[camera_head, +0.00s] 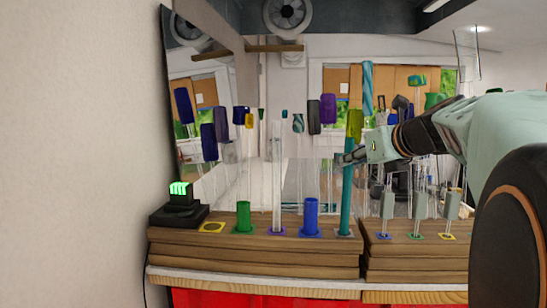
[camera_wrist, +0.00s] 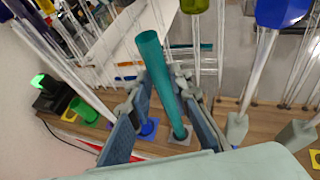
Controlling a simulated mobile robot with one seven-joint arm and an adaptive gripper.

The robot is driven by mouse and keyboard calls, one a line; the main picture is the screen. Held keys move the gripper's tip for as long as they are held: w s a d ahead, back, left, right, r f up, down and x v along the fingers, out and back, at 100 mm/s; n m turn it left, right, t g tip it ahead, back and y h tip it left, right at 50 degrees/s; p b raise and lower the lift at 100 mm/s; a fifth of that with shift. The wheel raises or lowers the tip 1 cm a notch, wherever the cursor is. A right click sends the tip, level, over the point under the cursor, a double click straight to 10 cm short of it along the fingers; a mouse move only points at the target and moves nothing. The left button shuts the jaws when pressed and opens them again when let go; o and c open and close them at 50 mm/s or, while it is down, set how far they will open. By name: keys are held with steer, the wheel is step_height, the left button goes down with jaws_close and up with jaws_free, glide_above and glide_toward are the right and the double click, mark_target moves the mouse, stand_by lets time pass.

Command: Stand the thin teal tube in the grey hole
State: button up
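The thin teal tube (camera_head: 347,195) stands upright on the right part of the left wooden block. Its lower end is at the grey-marked hole (camera_head: 345,233). In the wrist view the tube (camera_wrist: 158,65) runs down between my fingers to the grey square (camera_wrist: 180,138); I cannot see how deep it sits. My gripper (camera_head: 343,159) reaches in from the right at the tube's upper part. In the wrist view my gripper (camera_wrist: 162,88) has a finger close on each side of the tube and looks shut on it.
A short blue tube (camera_head: 311,218) stands just left of the teal one, with a clear tube (camera_head: 277,185) and a green holder (camera_head: 244,218) farther left. A yellow-marked hole (camera_head: 212,227) is bare. Grey-based rods (camera_head: 420,205) stand on the right block. Several tall rods crowd behind.

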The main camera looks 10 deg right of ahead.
steer(key=o, duration=0.4)
